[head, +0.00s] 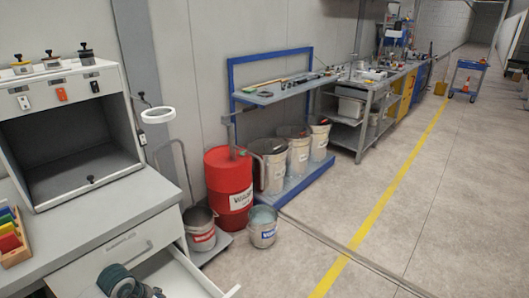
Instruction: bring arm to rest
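No gripper can be made out in the head view, so neither gripper's opening shows. A dark teal, rounded part with a small dark end (122,283) shows at the bottom edge, in front of the white drawer cabinet. I cannot tell whether it is part of my arm.
A grey-topped bench (110,225) with an open-front cabinet (75,140) stands at left; its drawer (180,278) is open. A red drum (229,185) and metal buckets (262,226) stand beyond it. A blue-framed rack (270,95) lines the wall.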

